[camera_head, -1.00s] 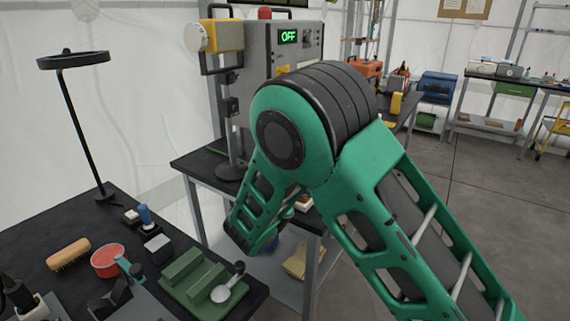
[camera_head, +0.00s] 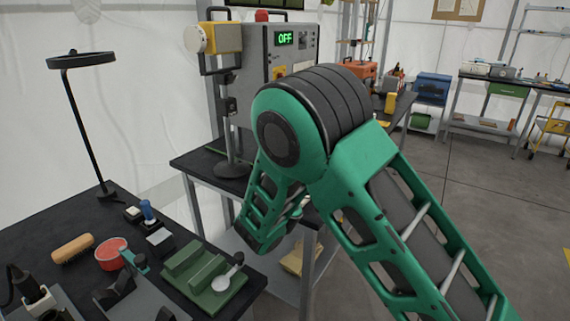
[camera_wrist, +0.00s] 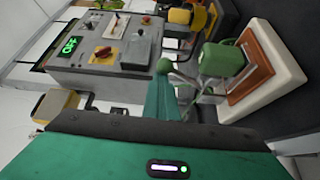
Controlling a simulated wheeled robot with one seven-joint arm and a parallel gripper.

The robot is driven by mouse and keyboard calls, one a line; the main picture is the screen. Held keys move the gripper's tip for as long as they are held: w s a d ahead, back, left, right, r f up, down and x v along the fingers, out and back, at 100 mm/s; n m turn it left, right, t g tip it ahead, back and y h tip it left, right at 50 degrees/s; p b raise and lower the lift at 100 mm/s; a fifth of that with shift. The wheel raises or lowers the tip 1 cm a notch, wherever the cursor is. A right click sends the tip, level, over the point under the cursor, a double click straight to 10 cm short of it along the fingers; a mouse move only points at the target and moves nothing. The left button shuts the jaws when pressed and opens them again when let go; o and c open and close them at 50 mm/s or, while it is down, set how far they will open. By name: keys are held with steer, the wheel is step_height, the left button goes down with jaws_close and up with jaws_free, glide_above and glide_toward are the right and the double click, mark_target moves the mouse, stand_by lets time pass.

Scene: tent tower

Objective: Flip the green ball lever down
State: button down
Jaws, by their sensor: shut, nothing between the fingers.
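A small green ball (camera_wrist: 164,65) shows in the wrist view, with thin grey rods running from near it to the right. A green block (camera_wrist: 222,58) stands right of it, on an orange and white base (camera_wrist: 283,80). My gripper (camera_wrist: 163,84) appears as a teal piece rising from the wrist housing. It is shut and empty. Its tip is just below the ball in the picture; I cannot tell whether they touch. In the head view my arm hides my gripper and the ball.
A grey control box (camera_head: 292,55) with a lit OFF display (camera_head: 285,38) stands on the rear table; it also shows in the wrist view (camera_wrist: 125,65). A black ring stand (camera_head: 88,120) and a green block fixture (camera_head: 203,279) are on the left table.

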steer(key=shift+d, duration=0.3)
steer(key=a+r, duration=0.2)
steer(key=a, duration=0.2)
steer(key=s+a+f, duration=0.1)
steer(key=s+f, duration=0.2)
steer(key=s, duration=0.5)
